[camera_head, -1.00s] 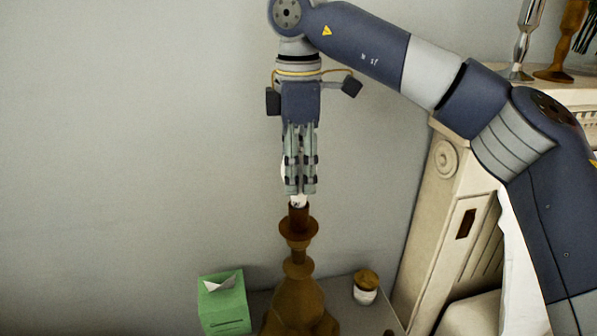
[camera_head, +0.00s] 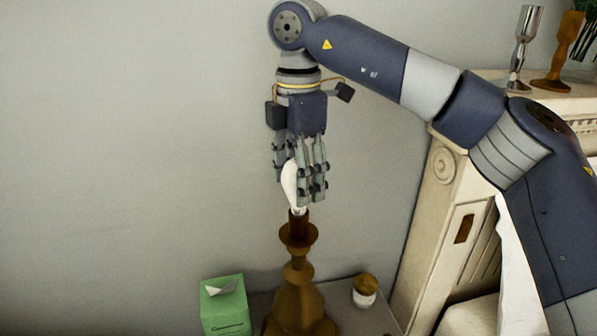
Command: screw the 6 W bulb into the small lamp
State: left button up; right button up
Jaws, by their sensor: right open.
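The small lamp (camera_head: 298,300) is a brown turned base with a dark socket at its top, standing upright on a grey surface. The white bulb (camera_head: 289,185) stands upright at the socket's mouth, its metal base showing just above or in the rim; how deep it sits I cannot tell. My right gripper (camera_head: 299,186) points down from above with its fingers open around the bulb, one finger set partly in front of it. The bulb's wattage marking is not readable. My left gripper is out of view.
A green tissue box (camera_head: 224,308) stands left of the lamp. A small white jar with a brown lid (camera_head: 365,291) stands to its right.

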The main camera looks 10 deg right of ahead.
jog(key=shift+n+p, duration=0.35)
jog(key=shift+n, duration=0.85)
jog(key=n+p, duration=0.2)
jog(key=n, duration=0.3)
jog(key=shift+r+n, duration=0.1)
jog(key=shift+n, duration=0.2)
jog(key=n+p, duration=0.2)
jog(key=n, duration=0.4)
jog(key=n+p, duration=0.1)
jog(key=n, duration=0.6)
jog(key=shift+n+p, duration=0.4)
jog(key=n, duration=0.3)
jog(key=shift+n+p, duration=0.35)
jog(key=shift+n, duration=0.05)
jog(key=n, duration=0.4)
jog(key=shift+p, duration=0.3)
jog(key=c, duration=0.9)
jog(key=shift+m+b, duration=0.45)
jog(key=shift+m, duration=1.15)
